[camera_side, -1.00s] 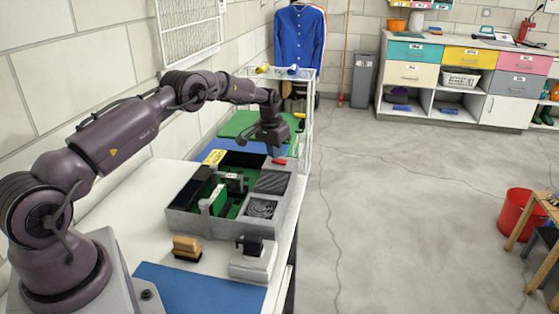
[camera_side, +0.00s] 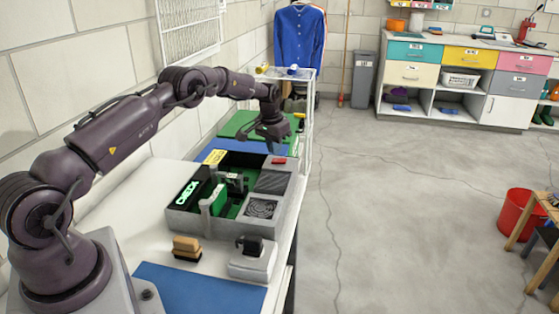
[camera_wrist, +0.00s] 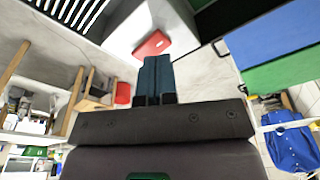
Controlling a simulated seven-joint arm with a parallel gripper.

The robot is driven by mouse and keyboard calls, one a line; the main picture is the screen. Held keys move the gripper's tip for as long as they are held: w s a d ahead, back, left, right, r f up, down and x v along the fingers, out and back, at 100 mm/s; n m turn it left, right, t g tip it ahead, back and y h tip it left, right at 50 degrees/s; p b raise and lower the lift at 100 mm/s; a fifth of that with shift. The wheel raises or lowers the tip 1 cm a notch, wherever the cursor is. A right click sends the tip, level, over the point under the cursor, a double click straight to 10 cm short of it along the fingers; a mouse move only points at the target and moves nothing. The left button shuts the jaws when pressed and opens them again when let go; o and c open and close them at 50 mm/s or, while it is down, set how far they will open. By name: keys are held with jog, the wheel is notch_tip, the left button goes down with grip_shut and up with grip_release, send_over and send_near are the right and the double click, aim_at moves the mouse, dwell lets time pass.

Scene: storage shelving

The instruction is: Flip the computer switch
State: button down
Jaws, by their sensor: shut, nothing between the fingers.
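The computer (camera_side: 185,219) is an open grey case on the white bench, with a green board and a fan inside. A green "CHECK" sign (camera_side: 187,193) glows on its left inner side. The red switch (camera_side: 279,160) sits on the case's back right part; in the wrist view the red switch (camera_wrist: 152,44) lies just beyond my fingertips. My gripper (camera_side: 275,146) is above and beside the switch, apart from it. Its two fingers (camera_wrist: 157,60) are together and empty. The exact gap to the switch is hard to tell.
A tan-topped brush (camera_side: 187,248) and a grey block with a black handle (camera_side: 252,262) are in front. A blue mat (camera_side: 190,290) lies nearest. Open floor lies right of the bench.

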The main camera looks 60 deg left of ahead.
aim_at(275, 160)
jog(key=shift+r, duration=2.4)
jog(key=s+f, duration=0.1)
jog(key=s+d+f+g, duration=0.1)
jog(key=shift+s+f+n, duration=0.1)
jog(key=shift+f+n, duration=0.2)
jog(key=s+d+r, duration=1.4)
jog(key=d+r, duration=0.1)
jog(key=r, duration=0.1)
jog(key=s+d+r+m+t, duration=0.1)
jog(key=s+d+r+t, duration=0.1)
jog(key=s+d, duration=0.3)
jog(key=s+d+r+m+t, duration=0.2)
jog(key=s+d+r, duration=0.3)
jog(key=s, duration=0.8)
jog(key=shift+d+m+t, duration=0.3)
jog(key=shift+d+t, duration=0.1)
jog(key=shift+d, duration=0.25)
